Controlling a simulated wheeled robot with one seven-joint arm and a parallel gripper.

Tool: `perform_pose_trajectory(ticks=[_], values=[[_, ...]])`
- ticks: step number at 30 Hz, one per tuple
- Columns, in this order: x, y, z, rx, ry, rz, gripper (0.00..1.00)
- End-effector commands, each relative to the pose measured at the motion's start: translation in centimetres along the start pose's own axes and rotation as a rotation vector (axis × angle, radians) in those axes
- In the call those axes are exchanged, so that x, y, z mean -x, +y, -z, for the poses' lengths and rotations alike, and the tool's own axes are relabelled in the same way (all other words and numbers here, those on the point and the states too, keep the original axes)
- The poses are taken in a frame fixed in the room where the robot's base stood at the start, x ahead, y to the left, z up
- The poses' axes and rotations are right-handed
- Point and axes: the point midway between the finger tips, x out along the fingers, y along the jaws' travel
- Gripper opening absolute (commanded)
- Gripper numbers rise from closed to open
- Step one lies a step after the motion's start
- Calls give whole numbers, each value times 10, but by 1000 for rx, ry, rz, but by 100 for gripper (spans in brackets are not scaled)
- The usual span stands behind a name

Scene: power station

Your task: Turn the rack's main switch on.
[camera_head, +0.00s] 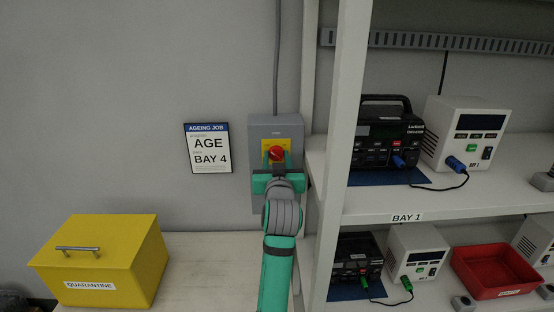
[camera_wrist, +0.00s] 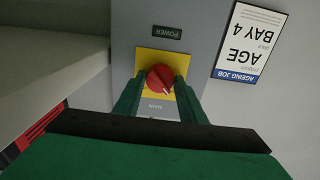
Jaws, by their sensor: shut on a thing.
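The main switch is a red rotary knob (camera_head: 276,153) on a yellow plate (camera_head: 268,143). It sits on a grey box (camera_head: 262,199) fixed to the wall beside the rack. In the wrist view the red knob (camera_wrist: 160,77) shows with a pale pointer mark slanting across it, below a POWER label (camera_wrist: 167,32) and above a MAIN label. My gripper (camera_head: 276,158) is at the knob, and in the wrist view its green fingers (camera_wrist: 158,88) are closed on the knob's two sides. The fingers hide part of the knob's edges and of the yellow plate.
The white rack post (camera_head: 333,150) stands close right of my arm. Its shelves hold power units (camera_head: 467,137), battery devices (camera_head: 387,140) and a red tray (camera_head: 496,272). A yellow QUARANTINE box (camera_head: 102,260) stands lower left. An AGEING JOB sign (camera_head: 208,148) hangs left of the switch box.

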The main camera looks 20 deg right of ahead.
Motion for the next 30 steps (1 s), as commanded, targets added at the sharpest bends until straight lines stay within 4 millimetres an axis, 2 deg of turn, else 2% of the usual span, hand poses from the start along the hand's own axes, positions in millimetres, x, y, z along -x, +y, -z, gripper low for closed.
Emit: perform_pose_trajectory(ticks=[11, 30], values=[[1, 1, -1, -99, -1, -2, 14], [1, 1, -1, -670, -2, -3, 14]])
